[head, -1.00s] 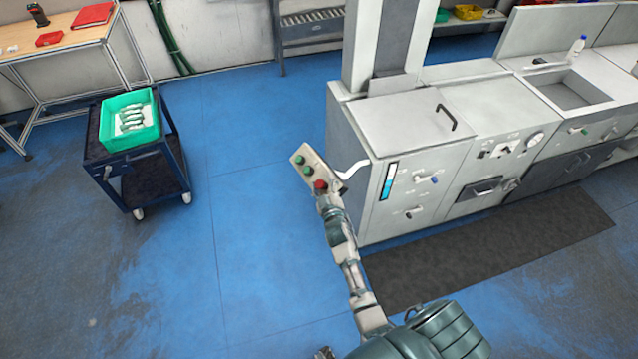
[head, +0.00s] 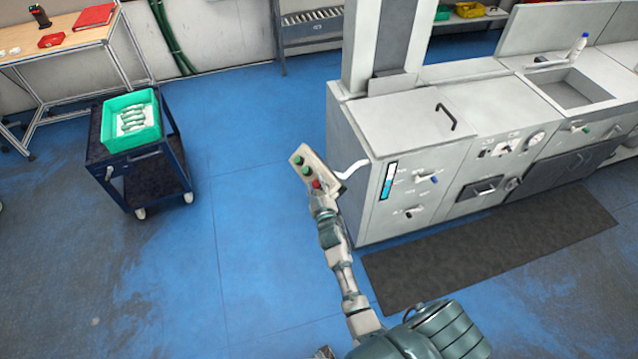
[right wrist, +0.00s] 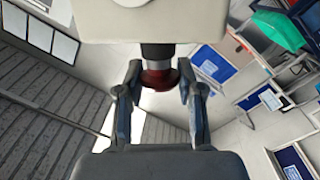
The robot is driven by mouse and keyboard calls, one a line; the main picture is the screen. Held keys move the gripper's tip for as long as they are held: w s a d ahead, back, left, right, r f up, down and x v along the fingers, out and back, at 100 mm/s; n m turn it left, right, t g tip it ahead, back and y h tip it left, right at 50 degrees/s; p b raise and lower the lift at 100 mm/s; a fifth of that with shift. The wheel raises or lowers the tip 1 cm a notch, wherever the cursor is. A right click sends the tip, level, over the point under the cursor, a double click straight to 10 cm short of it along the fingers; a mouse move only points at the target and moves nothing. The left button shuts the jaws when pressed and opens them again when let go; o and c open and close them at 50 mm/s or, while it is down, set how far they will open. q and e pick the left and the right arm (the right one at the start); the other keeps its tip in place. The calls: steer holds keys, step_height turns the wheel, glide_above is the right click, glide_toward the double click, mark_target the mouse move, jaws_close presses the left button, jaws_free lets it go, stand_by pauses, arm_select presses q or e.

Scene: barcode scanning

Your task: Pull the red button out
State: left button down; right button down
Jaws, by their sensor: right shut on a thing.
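The red button (head: 317,184) is the lowest button on a small pale control box (head: 296,153), with two green buttons (head: 306,171) above it. In the right wrist view the red button (right wrist: 160,78) shows as a dark red cap on a black and grey stem under the pale box (right wrist: 150,20). My right gripper (head: 319,196) is at the red button. Its two fingers (right wrist: 160,72) stand on either side of the cap and are shut on it. The contact itself is partly hard to see. I do not see my left gripper clearly.
The control box is on a white curved arm (head: 352,170) beside a grey machine (head: 350,150). A dark blue cart (head: 150,170) with a green bin (head: 108,120) stands at the left. The blue floor between is clear. A dark mat (head: 490,245) lies before the machine.

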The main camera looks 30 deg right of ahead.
steer(key=c, duration=1.1)
jaws_free()
steer(key=shift+a, duration=0.1)
steer(key=o, duration=0.4)
steer(key=shift+w+a, duration=0.15)
steer(key=shift+a, duration=0.15)
steer(key=shift+a+r, duration=0.1)
steer(key=shift+r, duration=0.05)
steer(key=shift+s, duration=0.5)
arm_select(q)
steer(key=shift+w+a, duration=0.1)
steer(key=shift+a, duration=0.75)
arm_select(e)
steer(key=shift+v, duration=5.45)
